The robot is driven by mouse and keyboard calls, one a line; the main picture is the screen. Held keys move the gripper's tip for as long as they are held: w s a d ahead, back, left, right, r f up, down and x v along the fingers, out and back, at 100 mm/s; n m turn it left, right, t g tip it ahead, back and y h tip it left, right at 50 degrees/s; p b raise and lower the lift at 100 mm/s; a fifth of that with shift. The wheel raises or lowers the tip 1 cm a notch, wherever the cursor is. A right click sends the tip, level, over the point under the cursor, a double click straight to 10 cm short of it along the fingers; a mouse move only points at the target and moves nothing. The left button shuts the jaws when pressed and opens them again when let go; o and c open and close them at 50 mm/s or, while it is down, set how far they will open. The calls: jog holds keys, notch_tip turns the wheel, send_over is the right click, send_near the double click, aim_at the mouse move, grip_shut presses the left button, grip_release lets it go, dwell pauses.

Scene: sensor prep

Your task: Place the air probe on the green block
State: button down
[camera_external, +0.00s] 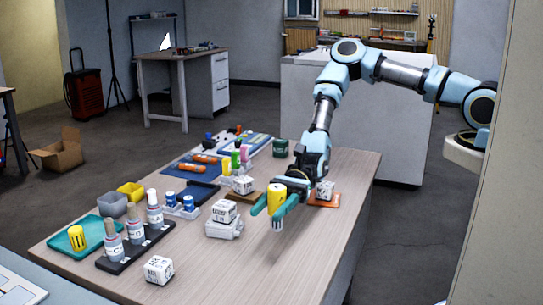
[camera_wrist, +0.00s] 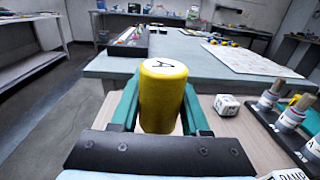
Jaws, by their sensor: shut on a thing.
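My gripper (camera_external: 281,203) has teal fingers and is shut on a yellow cylinder (camera_external: 277,196), which seems to be the air probe. It is held upright above the front right part of the table, with a pale lower end showing below the fingers. In the wrist view the yellow cylinder (camera_wrist: 163,98) fills the space between the fingers (camera_wrist: 160,108), its white top with a black mark facing the camera. A dark green block (camera_external: 280,147) stands at the table's back edge, behind and apart from my gripper. The block does not show in the wrist view.
A white box (camera_external: 223,212) stands just left of my gripper, and an orange pad (camera_external: 327,199) lies to its right. A black rack (camera_external: 130,252) holds several bottles. A teal tray (camera_external: 62,247) carries another yellow cylinder (camera_external: 77,238). The front right tabletop is clear.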

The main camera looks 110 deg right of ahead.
jog(key=shift+d+r, duration=0.1)
jog(key=shift+r, duration=0.55)
jog(key=s+d+r+m+t+h+b, duration=0.1)
jog(key=d+m+h, duration=0.1)
jog(key=d, duration=0.9)
jog(key=s+d+m+t+h+b, duration=0.1)
jog(key=s+d+m+t+h, duration=0.15)
jog(key=d, duration=0.75)
jog(key=d+r+m+t+h+b, duration=0.1)
jog(key=d+h, duration=0.2)
jog(key=d, duration=0.8)
jog(key=s+d+r+m+h+b, duration=0.1)
jog(key=s+d+r+m+h, duration=0.2)
jog(key=s+d, duration=0.95)
jog(key=s+d+r+m+h+b, duration=0.15)
jog(key=s+d+h, duration=0.35)
jog(key=s+d, duration=0.7)
jog(key=w+d+f+p, duration=0.2)
jog(key=w+f, duration=0.1)
jog(key=f, duration=0.7)
jog(key=shift+w+d+m, duration=0.15)
jog(key=shift+d+m, duration=0.1)
jog(key=shift+m, duration=0.05)
jog(key=shift+f, duration=0.1)
